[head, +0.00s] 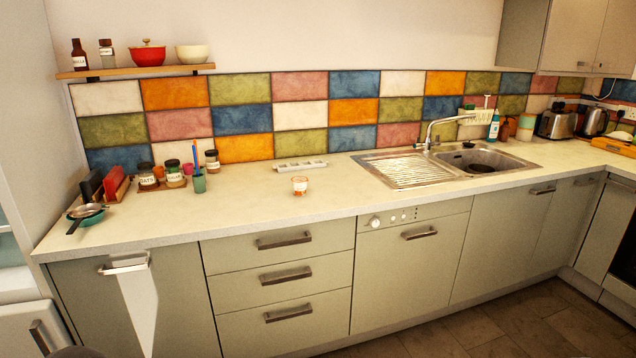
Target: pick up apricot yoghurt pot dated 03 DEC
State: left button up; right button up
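A small white pot with orange markings (299,186) stands upright on the pale worktop, left of the sink. It looks like a yoghurt pot, but its flavour and date are too small to read from here. Neither of my grippers shows in the head view.
The pale worktop (250,225) is clear around the pot. Behind it lies a white socket strip (300,165). To the left stand a green cup with pens (199,182), labelled jars (147,177) and a pan (85,212). The sink's drainer (405,171) is to the right.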

aim_at(299, 182)
jog(key=z, duration=0.15)
jog(key=i, duration=1.05)
jog(key=u, duration=0.75)
jog(key=i, duration=1)
jog(key=u, duration=0.1)
jog(key=k, duration=0.45)
jog(key=u, duration=0.05)
